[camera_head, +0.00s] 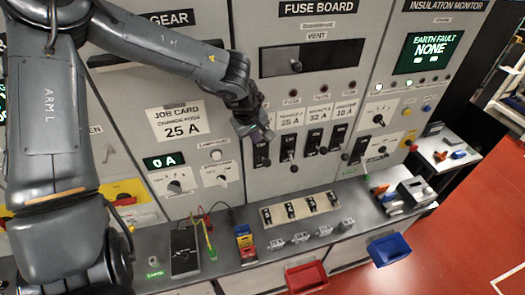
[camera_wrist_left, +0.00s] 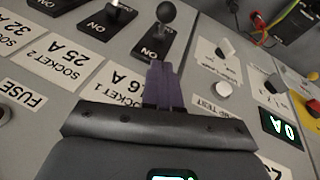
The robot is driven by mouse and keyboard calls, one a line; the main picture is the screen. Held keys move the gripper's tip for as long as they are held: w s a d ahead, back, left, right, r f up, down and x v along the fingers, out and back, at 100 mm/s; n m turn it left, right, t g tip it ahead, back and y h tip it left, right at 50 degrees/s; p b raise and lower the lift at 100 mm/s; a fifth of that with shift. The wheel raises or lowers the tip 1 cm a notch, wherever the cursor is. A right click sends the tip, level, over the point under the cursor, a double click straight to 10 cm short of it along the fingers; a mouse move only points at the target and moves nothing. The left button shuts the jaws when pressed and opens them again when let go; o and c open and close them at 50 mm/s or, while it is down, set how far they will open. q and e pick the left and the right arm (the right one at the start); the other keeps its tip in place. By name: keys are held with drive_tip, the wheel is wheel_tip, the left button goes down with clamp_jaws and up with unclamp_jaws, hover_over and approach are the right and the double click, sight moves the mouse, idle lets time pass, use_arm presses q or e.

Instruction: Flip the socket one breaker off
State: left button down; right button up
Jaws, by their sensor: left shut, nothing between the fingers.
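The socket one breaker (camera_head: 261,153) is the leftmost black breaker in the row on the fuse board. In the left wrist view its black plate (camera_wrist_left: 150,45) reads ON, and its round-knobbed lever (camera_wrist_left: 166,13) sticks out. Its label (camera_wrist_left: 122,92) is partly covered by my gripper. My left gripper (camera_head: 266,133) is shut and empty, just above this breaker in the head view. In the left wrist view its closed purple fingers (camera_wrist_left: 161,68) end at the plate's lower edge, short of the knob. I cannot tell whether they touch the panel. My right gripper is not in view.
Neighbouring breakers (camera_head: 287,147) stand close to the right, with rating labels (camera_head: 317,111) above. A job card (camera_head: 179,122) and knobs are at the left. Below is a grey bench (camera_head: 225,262) with a meter (camera_head: 185,250), loose parts and a red bin (camera_head: 306,277).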

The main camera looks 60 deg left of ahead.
sight(265, 162)
use_arm(q)
drive_tip(key=shift+w+d+f+p, duration=0.2)
drive_tip(key=shift+w+f+p, duration=0.15)
drive_tip(key=shift+f, duration=0.85)
drive_tip(key=shift+w+d+f+p, duration=0.2)
drive_tip(key=shift+w+f+p, duration=0.1)
drive_tip(key=shift+f, duration=0.95)
drive_tip(key=shift+w+d+f+p, duration=0.2)
drive_tip(key=shift+w+f+p, duration=0.15)
drive_tip(key=shift+f, duration=0.85)
drive_tip(key=shift+s, duration=0.1)
